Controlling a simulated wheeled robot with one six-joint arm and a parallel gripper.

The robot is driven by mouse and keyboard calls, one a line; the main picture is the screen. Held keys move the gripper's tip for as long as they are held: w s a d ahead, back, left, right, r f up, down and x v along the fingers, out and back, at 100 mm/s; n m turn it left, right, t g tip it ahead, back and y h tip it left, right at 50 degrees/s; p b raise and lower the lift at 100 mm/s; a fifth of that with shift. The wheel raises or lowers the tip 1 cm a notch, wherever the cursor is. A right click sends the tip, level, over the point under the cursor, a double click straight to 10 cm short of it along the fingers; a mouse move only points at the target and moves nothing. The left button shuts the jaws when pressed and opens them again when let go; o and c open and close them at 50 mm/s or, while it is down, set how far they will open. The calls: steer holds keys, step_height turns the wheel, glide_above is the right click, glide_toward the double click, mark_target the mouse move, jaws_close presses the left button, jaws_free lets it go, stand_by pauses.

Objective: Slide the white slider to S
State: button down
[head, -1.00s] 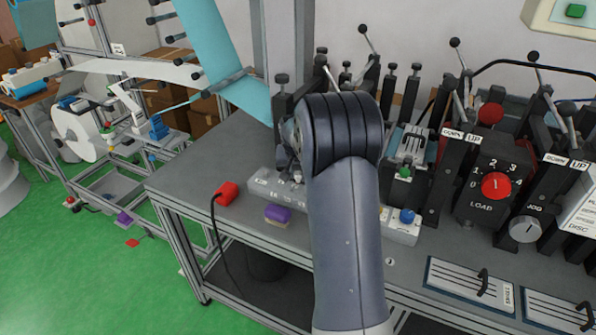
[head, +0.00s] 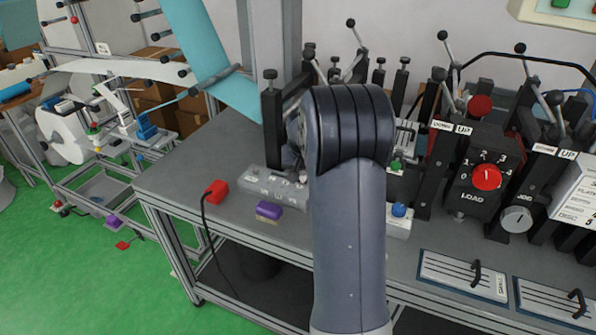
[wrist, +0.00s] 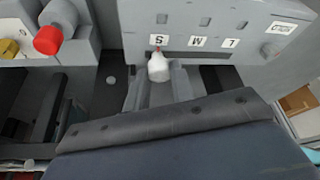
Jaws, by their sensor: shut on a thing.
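The white slider (wrist: 158,68) shows in the wrist view, at the slot of a grey control box (wrist: 130,18). It sits directly below the S label (wrist: 158,40), at the left end of the row. The M label (wrist: 201,42) and L label (wrist: 230,43) lie to its right, upside down. My gripper (wrist: 157,88) is shut on the slider, its grey fingers partly hidden by the dark wrist part in front. In the head view the grey box (head: 262,187) stands on the bench, and my arm hides the slider and fingertips.
Black levers (head: 272,125) rise close behind. A blue knob (head: 399,209) and the load dial (head: 486,177) are to the right.

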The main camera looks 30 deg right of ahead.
steer(key=shift+s+d, duration=0.1)
steer(key=c, duration=1.2)
jaws_free()
steer(key=shift+s+d, duration=0.1)
steer(key=v, duration=1)
steer(key=shift+r+b, duration=0.35)
steer(key=shift+r, duration=0.05)
steer(key=x, duration=0.7)
steer(key=p+x, duration=0.1)
steer(key=x, duration=0.3)
steer(key=shift+w+a, duration=0.3)
steer(key=shift+a, duration=0.1)
steer(key=shift+w+a, duration=0.2)
steer(key=shift+w, duration=0.05)
